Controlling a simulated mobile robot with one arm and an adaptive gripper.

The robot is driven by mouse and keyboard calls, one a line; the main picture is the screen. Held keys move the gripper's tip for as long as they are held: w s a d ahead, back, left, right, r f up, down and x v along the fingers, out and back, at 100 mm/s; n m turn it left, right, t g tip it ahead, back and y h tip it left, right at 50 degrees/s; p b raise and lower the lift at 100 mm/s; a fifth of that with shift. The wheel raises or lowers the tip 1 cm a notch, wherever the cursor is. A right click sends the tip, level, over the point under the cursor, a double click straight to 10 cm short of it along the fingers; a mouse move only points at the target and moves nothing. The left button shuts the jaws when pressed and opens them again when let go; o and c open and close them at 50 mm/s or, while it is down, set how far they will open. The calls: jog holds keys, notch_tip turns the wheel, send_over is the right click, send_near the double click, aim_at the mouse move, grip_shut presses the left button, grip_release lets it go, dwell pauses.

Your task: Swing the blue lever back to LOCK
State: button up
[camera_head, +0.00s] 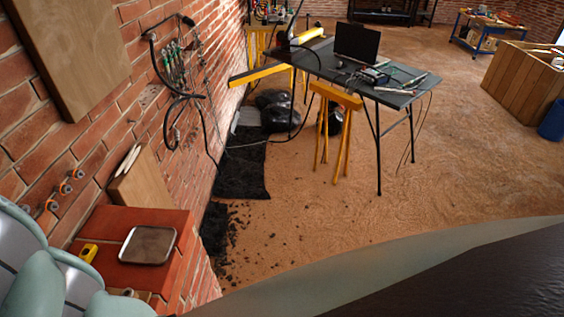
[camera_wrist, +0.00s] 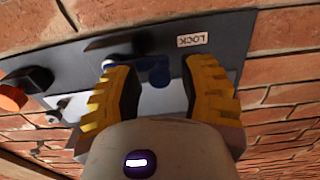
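In the wrist view, a dark grey panel (camera_wrist: 228,38) is fixed to the brick wall. The blue lever (camera_wrist: 152,68) is on the panel, below and left of the label in the picture. My gripper (camera_wrist: 162,66) is open, its two yellow ridged fingers apart, with the blue lever showing in the gap between them. I cannot tell whether a finger touches the lever. The head view shows neither lever nor gripper.
An orange-and-black knob (camera_wrist: 14,96) sits on the panel's left part in the wrist view.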

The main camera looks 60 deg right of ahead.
jog(key=shift+o, duration=0.6)
jog(key=shift+f, duration=0.1)
jog(key=shift+s, duration=0.1)
jog(key=v, duration=1.2)
